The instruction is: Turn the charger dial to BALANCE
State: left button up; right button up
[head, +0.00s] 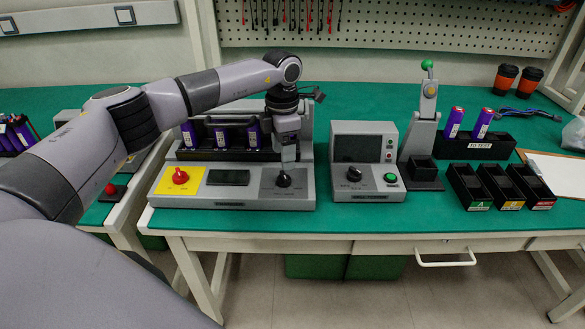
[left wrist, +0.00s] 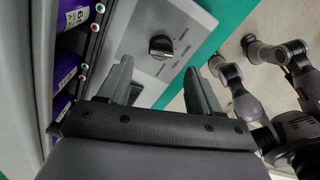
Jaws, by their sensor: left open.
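The charger (head: 240,203) is a grey unit on the bench with purple cells in its rear rack. Its black dial (head: 284,180) sits on the dark panel at the front right. The dial also shows in the left wrist view (left wrist: 160,46), with small printed labels around it that I cannot read. My left gripper (head: 287,160) points down just above the dial; in the left wrist view its two fingers (left wrist: 160,78) are open, with the dial just ahead of the gap between them. I cannot tell whether a fingertip touches it. My right gripper is not seen.
A red knob (head: 180,176) on a yellow plate and a dark display (head: 228,177) are left of the dial. A cell tester (head: 363,165) with its own black knob stands to the right. Black bins (head: 500,187) sit farther right. The green bench front edge is close.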

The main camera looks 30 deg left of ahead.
aim_at(284, 174)
pick_arm(q)
notch_tip(284, 174, down, 6)
jog(key=shift+r, duration=0.1)
jog(key=c, duration=1)
